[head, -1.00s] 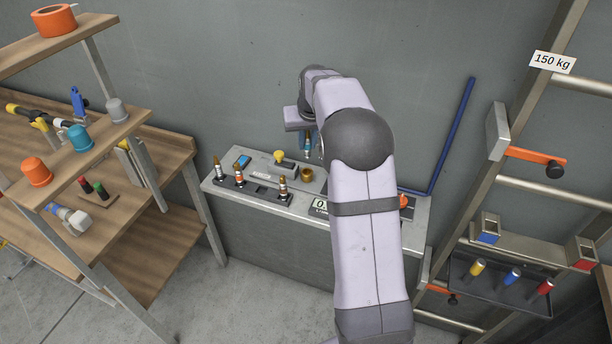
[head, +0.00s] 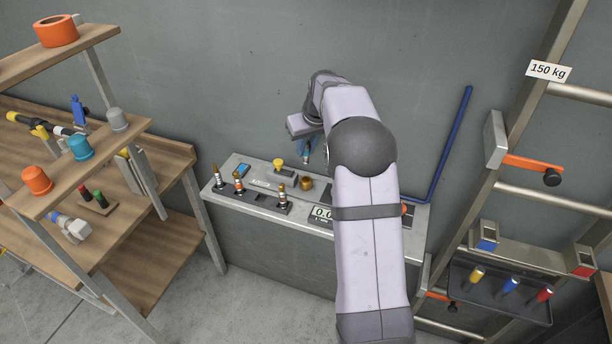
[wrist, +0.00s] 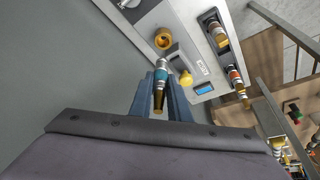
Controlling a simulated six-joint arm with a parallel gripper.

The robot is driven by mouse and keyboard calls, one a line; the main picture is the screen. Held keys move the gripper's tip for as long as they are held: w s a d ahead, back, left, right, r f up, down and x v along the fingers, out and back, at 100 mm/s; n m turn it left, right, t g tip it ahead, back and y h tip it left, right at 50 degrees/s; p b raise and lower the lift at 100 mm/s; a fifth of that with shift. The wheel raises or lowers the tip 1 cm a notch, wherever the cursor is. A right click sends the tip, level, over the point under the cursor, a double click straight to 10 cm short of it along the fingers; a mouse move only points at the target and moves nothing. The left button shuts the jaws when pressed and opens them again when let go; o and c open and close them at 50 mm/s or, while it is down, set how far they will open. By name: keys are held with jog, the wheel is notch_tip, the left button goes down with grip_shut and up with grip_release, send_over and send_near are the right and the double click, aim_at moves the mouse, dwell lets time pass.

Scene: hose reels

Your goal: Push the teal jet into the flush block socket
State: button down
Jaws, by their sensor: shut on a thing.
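The teal jet (head: 307,152) has a teal band, a pale metal end and a brass end. It also shows in the wrist view (wrist: 161,66). My gripper (wrist: 162,84) is shut on it, with a blue-grey finger on each side. In the head view my gripper (head: 306,140) holds the jet tilted in the air above the bench. A round brass socket (head: 306,184) stands beside the grey block (head: 284,174) with a yellow knob. The socket's opening (wrist: 163,38) lies beyond the jet's pale end, apart from it.
A dark rack (head: 259,196) with several banded jets stands along the bench's front left. A small blue-screened device (head: 242,170) lies behind it. A scale display (head: 321,212) is right of the rack. A blue pipe (head: 452,140) rises at the right.

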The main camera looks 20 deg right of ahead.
aim_at(307, 162)
jog(key=shift+f+p, duration=1.15)
jog(key=shift+f, duration=3.05)
jog(key=shift+f, duration=0.1)
jog(key=shift+f, duration=0.15)
jog(key=c, duration=1.7)
grip_release()
jog(key=shift+o, duration=0.2)
jog(key=shift+r, duration=0.3)
jog(key=b+v, duration=0.3)
jog(key=v, duration=0.9)
